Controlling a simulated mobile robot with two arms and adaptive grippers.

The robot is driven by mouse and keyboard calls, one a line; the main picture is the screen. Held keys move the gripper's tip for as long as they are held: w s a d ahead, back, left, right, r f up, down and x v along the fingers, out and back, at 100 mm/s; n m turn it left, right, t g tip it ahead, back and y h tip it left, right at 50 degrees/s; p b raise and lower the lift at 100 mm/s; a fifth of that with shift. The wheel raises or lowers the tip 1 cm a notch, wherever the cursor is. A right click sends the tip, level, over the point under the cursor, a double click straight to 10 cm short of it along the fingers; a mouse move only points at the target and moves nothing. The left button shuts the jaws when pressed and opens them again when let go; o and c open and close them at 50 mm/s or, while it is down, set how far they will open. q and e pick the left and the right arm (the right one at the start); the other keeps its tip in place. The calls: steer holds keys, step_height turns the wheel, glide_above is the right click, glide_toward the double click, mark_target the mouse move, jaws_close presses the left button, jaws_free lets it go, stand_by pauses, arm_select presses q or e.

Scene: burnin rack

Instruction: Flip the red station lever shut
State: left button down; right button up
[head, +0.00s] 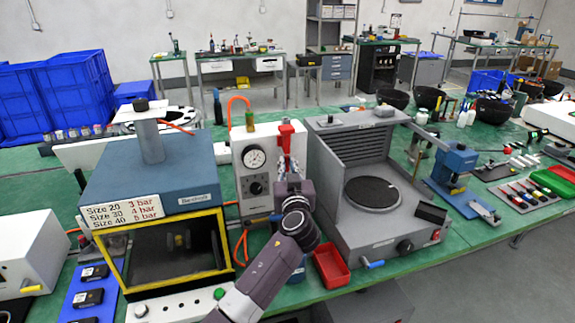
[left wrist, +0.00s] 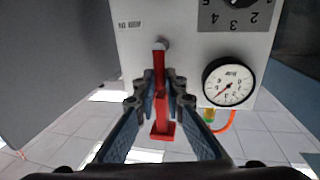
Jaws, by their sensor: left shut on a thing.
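The red station lever (head: 286,131) stands up at the right side of the white station panel (head: 259,140) in the head view. In the left wrist view, which looks upside down, the red lever (left wrist: 160,118) runs from a round pivot on the panel (left wrist: 180,60) to a wide red end. My left gripper (head: 284,172) is at the lever, its fingers on both sides of the red bar in the left wrist view (left wrist: 160,88), shut on it. The fingers hide part of the lever. My right gripper is not in view.
A round gauge (head: 254,158) and a black knob sit on the panel. A blue press box with a yellow-framed window (head: 160,250) stands at left. A grey hotplate unit (head: 335,180) stands close at right. A red tray (head: 331,267) lies in front.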

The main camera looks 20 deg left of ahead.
arm_select(q)
steer(key=shift+d, duration=0.1)
steer(key=shift+w+d+f+m+g+y+p, duration=0.35)
steer(key=shift+d+f+m+g, duration=0.25)
steer(key=shift+m, duration=2.05)
steer(key=shift+w+d+f+m+g+y+p, duration=0.2)
steer(key=shift+w+d+f+m+g, duration=0.3)
steer(key=shift+m, duration=2.1)
steer(key=shift+w+d+f+m+g+y+p, duration=0.3)
steer(key=shift+d+f+m+g, duration=0.35)
steer(key=shift+m, duration=2)
steer(key=shift+a, duration=0.1)
steer(key=c, duration=2)
jaws_free()
